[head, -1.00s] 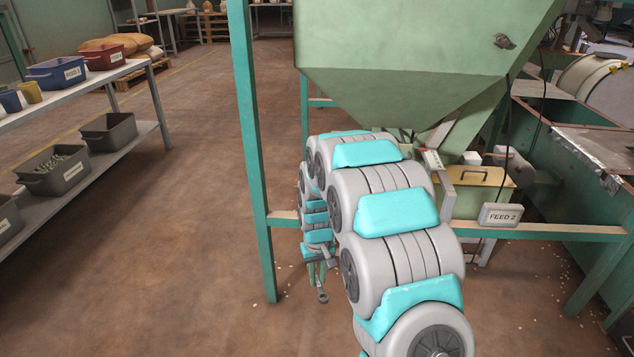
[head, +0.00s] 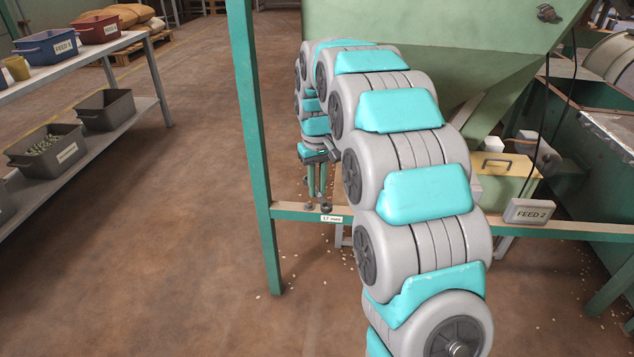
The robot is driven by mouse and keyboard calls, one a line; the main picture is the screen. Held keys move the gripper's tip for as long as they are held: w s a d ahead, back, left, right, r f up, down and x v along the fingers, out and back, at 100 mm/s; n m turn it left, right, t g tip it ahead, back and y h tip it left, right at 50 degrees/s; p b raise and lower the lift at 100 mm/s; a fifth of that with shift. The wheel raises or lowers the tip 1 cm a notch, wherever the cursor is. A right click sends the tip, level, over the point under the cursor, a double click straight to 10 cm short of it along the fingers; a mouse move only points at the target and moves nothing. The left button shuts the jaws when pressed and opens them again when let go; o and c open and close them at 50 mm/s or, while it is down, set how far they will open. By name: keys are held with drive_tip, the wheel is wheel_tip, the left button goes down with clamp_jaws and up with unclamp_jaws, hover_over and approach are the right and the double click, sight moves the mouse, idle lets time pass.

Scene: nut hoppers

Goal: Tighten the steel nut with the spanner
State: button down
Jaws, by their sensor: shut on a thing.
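My gripper (head: 317,192) hangs down beside the stand's green post, just above the front crossbar. A label reading "17 mm" (head: 331,219) is on the crossbar just below. I cannot make out the steel nut; my arm hides much of the area under the hopper.
The green hopper (head: 400,85) stands behind my arm, with its green post (head: 250,150) at left and the crossbar (head: 400,222) in front. Shelves with bins (head: 105,110) stand at far left. The floor between is clear.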

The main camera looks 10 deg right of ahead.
wheel_tip(320, 180, down, 6)
drive_tip(key=b, duration=0.1)
idle(0.4)
drive_tip(key=shift+f, duration=1.1)
idle(2.4)
idle(0.5)
drive_tip(key=shift+s+a+m, duration=0.1)
drive_tip(key=shift+a+m, duration=0.4)
drive_tip(key=shift+m, duration=0.45)
drive_tip(key=shift+a+m, duration=0.45)
drive_tip(key=shift+m, duration=0.5)
drive_tip(key=a+m, duration=0.1)
drive_tip(key=m+p, duration=0.1)
drive_tip(key=m, duration=0.1)
drive_tip(key=shift+w+a+r, duration=0.1)
drive_tip(key=shift+w+a, duration=0.15)
drive_tip(key=shift+a, duration=0.1)
drive_tip(key=m+p, duration=0.1)
drive_tip(key=m, duration=0.1)
drive_tip(key=w+a+m+p, duration=0.1)
drive_tip(key=m, duration=0.1)
drive_tip(key=shift+a, duration=0.3)
drive_tip(key=shift+w+a+m+p, duration=0.3)
drive_tip(key=shift+w+m+p, duration=0.1)
drive_tip(key=shift+m, duration=0.45)
drive_tip(key=shift+w+a+m+p, duration=0.25)
drive_tip(key=shift+w+m+p, duration=0.1)
drive_tip(key=shift+m, duration=0.5)
drive_tip(key=shift+s, duration=0.1)
